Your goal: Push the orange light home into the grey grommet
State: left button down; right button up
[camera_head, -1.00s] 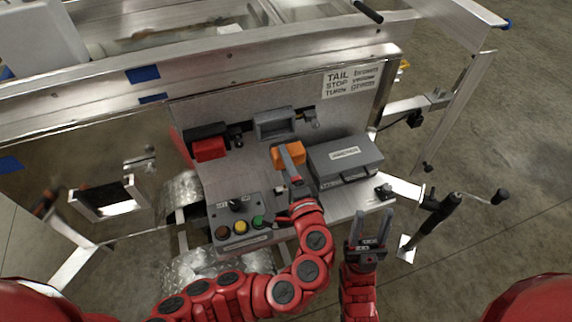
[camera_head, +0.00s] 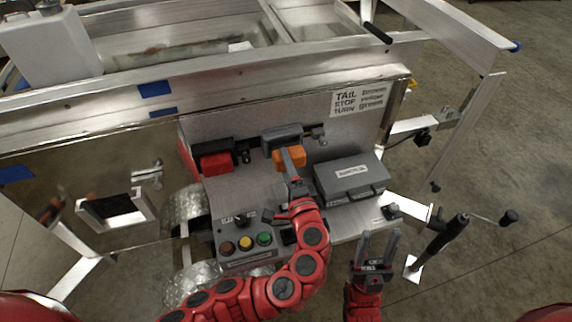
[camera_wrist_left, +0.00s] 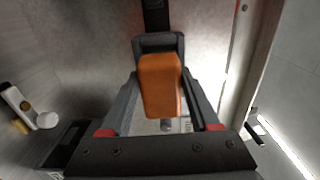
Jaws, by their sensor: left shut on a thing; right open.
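The orange light (camera_head: 291,160) is held in my left gripper (camera_head: 290,159), just in front of and below the grey grommet (camera_head: 283,137) on the upright panel. In the left wrist view the orange light (camera_wrist_left: 160,84) sits between the two fingers (camera_wrist_left: 160,100) of my left gripper, which is shut on it. The grey grommet (camera_wrist_left: 158,40) shows directly behind the light, its middle hidden by it. I cannot tell whether the light touches or enters the grommet. My right gripper (camera_head: 377,244) is open and empty, low on the right.
A red light (camera_head: 216,164) sits in a mount left of the grommet. A grey junction box (camera_head: 350,174) stands right of my left gripper. A control box with coloured buttons (camera_head: 246,243) is below left. A jack with a crank (camera_head: 440,238) stands at right.

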pick_arm(q)
jog(key=shift+b, duration=0.7)
dwell(1.2)
jog(key=shift+x, duration=1.7)
jog(key=shift+c, duration=0.2)
grip_release()
jog(key=shift+s+d+f+b, duration=0.1)
jog(key=shift+s+d+b, duration=0.1)
jog(key=shift+s+b, duration=0.15)
jog(key=b+v, duration=0.1)
jog(key=v, duration=1.5)
jog(key=shift+s, duration=0.35)
